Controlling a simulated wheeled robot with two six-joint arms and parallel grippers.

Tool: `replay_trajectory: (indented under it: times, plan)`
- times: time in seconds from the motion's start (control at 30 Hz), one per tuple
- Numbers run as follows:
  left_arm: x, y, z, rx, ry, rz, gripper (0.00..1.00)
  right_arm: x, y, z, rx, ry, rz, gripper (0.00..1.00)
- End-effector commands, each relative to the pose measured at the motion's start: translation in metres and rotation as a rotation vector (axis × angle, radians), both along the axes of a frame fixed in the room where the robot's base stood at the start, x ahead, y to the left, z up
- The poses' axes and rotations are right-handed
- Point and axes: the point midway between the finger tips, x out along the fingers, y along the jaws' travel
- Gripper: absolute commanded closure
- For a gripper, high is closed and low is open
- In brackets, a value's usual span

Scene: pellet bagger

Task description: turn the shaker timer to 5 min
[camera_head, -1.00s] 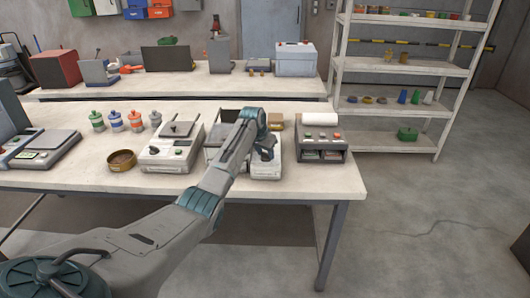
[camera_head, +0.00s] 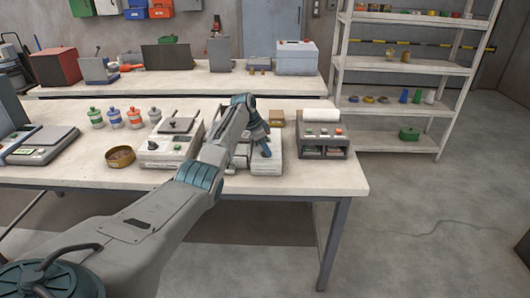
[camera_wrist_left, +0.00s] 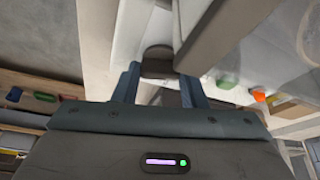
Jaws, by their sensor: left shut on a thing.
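The shaker (camera_head: 268,166) is a pale machine on the front bench, partly hidden behind my left arm. My left gripper (camera_head: 265,152) is down at its front and leans, with the wrist up and to the left of the fingertips. In the left wrist view, the blue-grey fingers of the gripper (camera_wrist_left: 158,85) are on either side of a dark round knob (camera_wrist_left: 157,62), the timer knob, and are shut on it. The timer's scale and pointer cannot be read in either view. My right gripper is not in view.
Right of the shaker stands a grey unit (camera_head: 322,143) with coloured buttons and a white roll on top. Left of it are a balance-like device (camera_head: 165,150), a brown bowl (camera_head: 120,157) and several small capped bottles (camera_head: 115,119). The front bench edge (camera_head: 290,187) is clear.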

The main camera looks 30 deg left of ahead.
Motion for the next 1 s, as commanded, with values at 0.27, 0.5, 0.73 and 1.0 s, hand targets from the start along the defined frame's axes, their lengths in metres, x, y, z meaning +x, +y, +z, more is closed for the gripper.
replay_trajectory:
  times: [0.27, 0.5, 0.73, 1.0]
  plan:
    - [0.002, 0.001, -0.004, -0.001, -0.002, -0.182, 0.85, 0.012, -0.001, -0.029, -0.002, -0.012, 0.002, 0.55]
    - [0.002, 0.001, -0.002, 0.001, -0.001, -0.267, 0.85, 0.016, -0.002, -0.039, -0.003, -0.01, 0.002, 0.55]
    - [0.002, 0.001, 0.0, 0.001, -0.001, -0.294, 0.85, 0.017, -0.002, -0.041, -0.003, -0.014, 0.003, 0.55]
    - [0.002, 0.001, 0.0, 0.002, -0.001, -0.295, 0.85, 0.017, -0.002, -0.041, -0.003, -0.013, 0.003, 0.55]
